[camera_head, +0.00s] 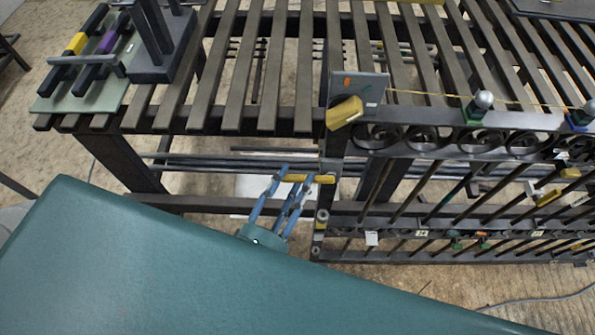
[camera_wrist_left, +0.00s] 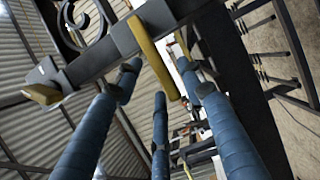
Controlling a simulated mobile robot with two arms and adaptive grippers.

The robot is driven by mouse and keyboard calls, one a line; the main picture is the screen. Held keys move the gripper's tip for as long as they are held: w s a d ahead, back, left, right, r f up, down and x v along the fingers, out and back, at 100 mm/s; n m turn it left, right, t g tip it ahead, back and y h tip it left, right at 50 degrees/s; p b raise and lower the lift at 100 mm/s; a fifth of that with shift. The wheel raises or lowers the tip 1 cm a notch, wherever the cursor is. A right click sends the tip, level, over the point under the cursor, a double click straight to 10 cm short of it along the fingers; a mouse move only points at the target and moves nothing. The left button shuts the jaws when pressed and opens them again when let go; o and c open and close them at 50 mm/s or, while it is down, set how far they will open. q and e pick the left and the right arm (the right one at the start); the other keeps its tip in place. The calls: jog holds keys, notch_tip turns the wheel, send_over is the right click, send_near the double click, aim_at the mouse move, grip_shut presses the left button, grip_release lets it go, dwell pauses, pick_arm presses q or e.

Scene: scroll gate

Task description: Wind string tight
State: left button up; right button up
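A thin yellow string (camera_head: 430,93) runs from a grey plate (camera_head: 372,88) on the gate's corner post to the right, past two round-topped posts. A yellow block (camera_head: 345,113) sits at the plate's lower edge. Below it, a yellow bar handle (camera_head: 308,178) lies across the same post. My left gripper (camera_head: 295,176) has its blue fingers up by this handle. In the left wrist view, the yellow handle (camera_wrist_left: 152,57) reaches between the spread fingertips, with gaps around it; contact cannot be told. My right gripper is not in view.
The scrolled gate (camera_head: 430,138) with rods and small tags fills the right. A slatted bench top (camera_head: 235,70) lies behind, with a tray of purple and yellow-banded handles (camera_head: 103,45) at its left. My teal arm covers the lower left.

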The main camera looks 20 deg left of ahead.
pick_arm(q)
jog(key=shift+w+d, duration=0.15)
jog(key=shift+w, duration=0.85)
jog(key=shift+c, duration=0.2)
grip_shut()
jog(key=shift+f, duration=0.15)
